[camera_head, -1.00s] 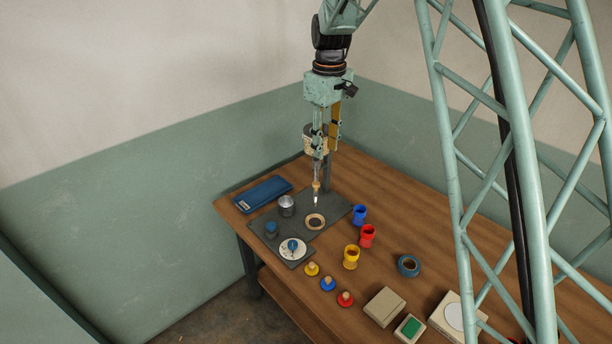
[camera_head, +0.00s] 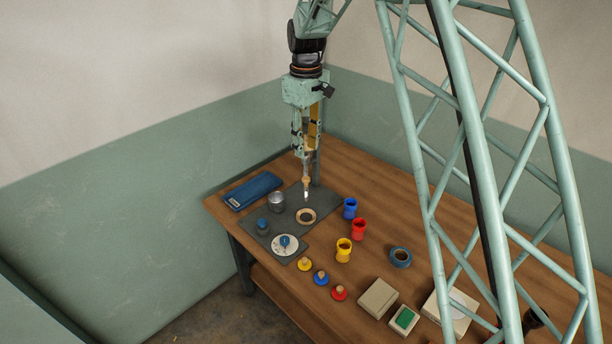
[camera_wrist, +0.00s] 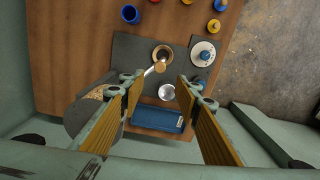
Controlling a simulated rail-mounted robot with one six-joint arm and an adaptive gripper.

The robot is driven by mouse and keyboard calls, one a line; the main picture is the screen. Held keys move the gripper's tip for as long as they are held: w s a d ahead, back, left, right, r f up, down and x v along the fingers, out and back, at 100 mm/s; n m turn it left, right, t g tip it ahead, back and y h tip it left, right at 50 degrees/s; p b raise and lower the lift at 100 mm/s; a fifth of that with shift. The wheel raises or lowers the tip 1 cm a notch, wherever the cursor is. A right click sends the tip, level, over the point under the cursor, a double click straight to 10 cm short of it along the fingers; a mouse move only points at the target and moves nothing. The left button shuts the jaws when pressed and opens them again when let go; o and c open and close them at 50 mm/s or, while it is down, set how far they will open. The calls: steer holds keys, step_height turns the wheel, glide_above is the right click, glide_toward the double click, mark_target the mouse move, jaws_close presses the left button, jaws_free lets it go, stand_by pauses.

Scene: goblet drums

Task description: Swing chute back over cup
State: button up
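The chute (camera_head: 306,194) hangs as a narrow piece with a pale silver tip and a wooden knob (camera_wrist: 159,67) by its end. It is above the tan ring (camera_head: 305,216) on the dark mat, not over the silver metal cup (camera_head: 276,203) standing left of it. In the wrist view the cup (camera_wrist: 166,92) sits below the knob, between my fingertips in the picture. My gripper (camera_wrist: 163,83) is open and empty, its yellow-padded fingers wide apart. In the head view my gripper (camera_head: 306,155) is above the chute and largely covers the hopper behind it.
A dark post (camera_head: 316,168) stands behind the chute. A grain-filled hopper (camera_wrist: 82,115) is beside my left finger. Blue, red and yellow goblets (camera_head: 344,250) stand to the right.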

mark_target(306, 178)
step_height(306, 178, down, 12)
steer(key=shift+f, duration=0.25)
stand_by(0.5)
steer(key=shift+c, duration=0.2)
jaws_close()
